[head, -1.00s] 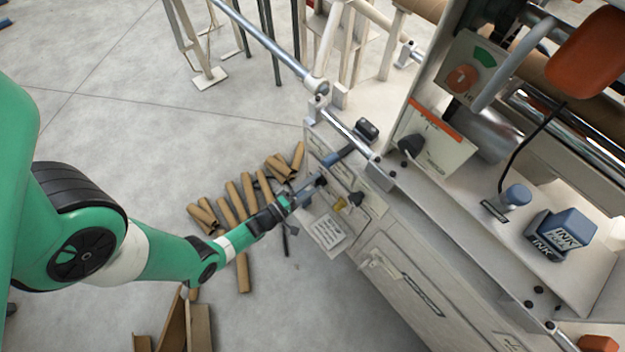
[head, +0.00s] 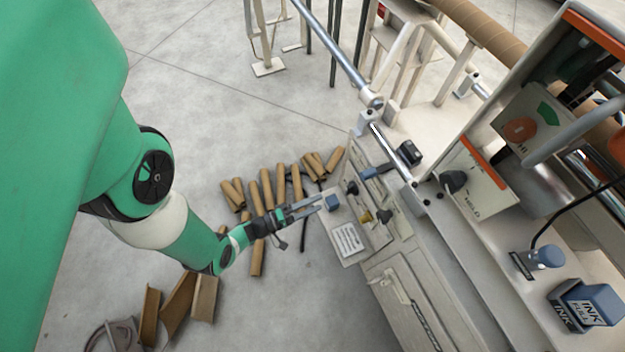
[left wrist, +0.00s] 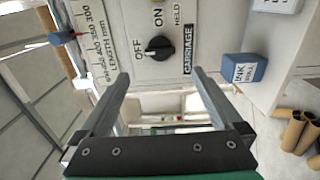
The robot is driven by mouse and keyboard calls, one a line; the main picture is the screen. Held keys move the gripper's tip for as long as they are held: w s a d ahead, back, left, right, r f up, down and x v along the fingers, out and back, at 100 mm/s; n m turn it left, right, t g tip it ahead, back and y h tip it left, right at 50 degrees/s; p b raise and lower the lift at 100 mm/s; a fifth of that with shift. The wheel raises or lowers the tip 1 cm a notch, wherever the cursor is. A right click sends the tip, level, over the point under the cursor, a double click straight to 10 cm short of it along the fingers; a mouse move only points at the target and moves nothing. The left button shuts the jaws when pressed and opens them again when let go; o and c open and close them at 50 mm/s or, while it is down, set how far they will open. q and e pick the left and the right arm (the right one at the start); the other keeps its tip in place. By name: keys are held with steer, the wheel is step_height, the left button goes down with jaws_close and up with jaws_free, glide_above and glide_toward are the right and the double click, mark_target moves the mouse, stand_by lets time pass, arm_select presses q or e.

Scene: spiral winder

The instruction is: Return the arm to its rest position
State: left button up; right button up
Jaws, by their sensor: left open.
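My left arm (head: 185,225) comes in from the left, green with pale and black joints. Its gripper (head: 319,204) is open and empty, its two grey fingers pointing at the front panel of the winder (head: 385,205). In the left wrist view the open gripper (left wrist: 160,72) faces a panel with a black carriage knob (left wrist: 157,47) marked OFF, ON and HELD. Nothing is between the fingers. My right gripper is out of view.
Several cardboard tubes (head: 268,188) lie on the floor beyond and below the gripper. Brown cardboard pieces (head: 180,305) lie nearer. A metal rail (head: 335,50) runs to the machine. Ink containers (head: 590,303) sit on its right deck. Grey floor (head: 185,95) is clear at upper left.

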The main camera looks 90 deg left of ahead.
arm_select(q)
steer(key=shift+s+d, duration=0.25)
steer(key=shift+s, duration=0.05)
stand_by(0.5)
